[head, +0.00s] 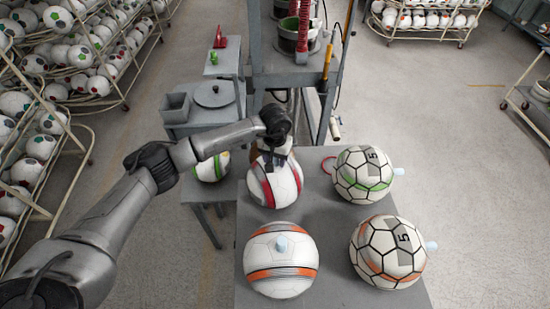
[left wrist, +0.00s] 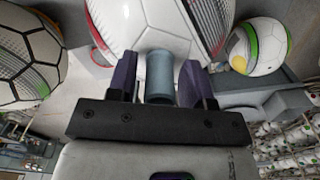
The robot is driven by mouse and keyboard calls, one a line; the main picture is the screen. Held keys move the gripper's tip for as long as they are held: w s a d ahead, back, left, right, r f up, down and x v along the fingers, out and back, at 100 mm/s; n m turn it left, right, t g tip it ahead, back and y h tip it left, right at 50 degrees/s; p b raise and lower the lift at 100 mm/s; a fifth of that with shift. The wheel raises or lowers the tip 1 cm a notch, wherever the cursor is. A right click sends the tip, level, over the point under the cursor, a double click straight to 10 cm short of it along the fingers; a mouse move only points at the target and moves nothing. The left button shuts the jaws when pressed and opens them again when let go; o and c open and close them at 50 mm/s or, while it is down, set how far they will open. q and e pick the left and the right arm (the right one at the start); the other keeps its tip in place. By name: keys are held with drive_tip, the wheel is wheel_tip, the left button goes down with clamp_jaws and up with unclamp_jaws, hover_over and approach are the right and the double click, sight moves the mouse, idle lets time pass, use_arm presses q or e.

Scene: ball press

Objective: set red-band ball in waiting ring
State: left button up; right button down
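The red-band ball (head: 275,183) is white with red bands and stands on the grey table in the head view. It also fills the top middle of the left wrist view (left wrist: 160,22). My left gripper (head: 277,156) is right over it and hides its top. In the left wrist view the purple fingers of my left gripper (left wrist: 160,75) stand on either side of the ball's blue-grey plug (left wrist: 159,77), with narrow gaps visible, so they look open around it. A thin red ring (head: 327,170) lies on the table right of the ball, partly hidden by the green-band ball. My right gripper is not in view.
The green-band ball (head: 364,173), an orange-band panelled ball (head: 388,251) and an orange-striped ball (head: 281,260) crowd the table (head: 333,292). Another green-marked ball (head: 212,167) sits lower left. A press frame (head: 297,77) stands behind. Ball racks (head: 68,118) line the left.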

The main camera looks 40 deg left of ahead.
use_arm(q)
drive_tip(key=shift+o, duration=0.3)
drive_tip(key=shift+r+p, duration=0.35)
drive_tip(key=shift+p, duration=0.1)
wheel_tip(320, 180, up, 12)
drive_tip(key=b, duration=0.3)
idle(0.3)
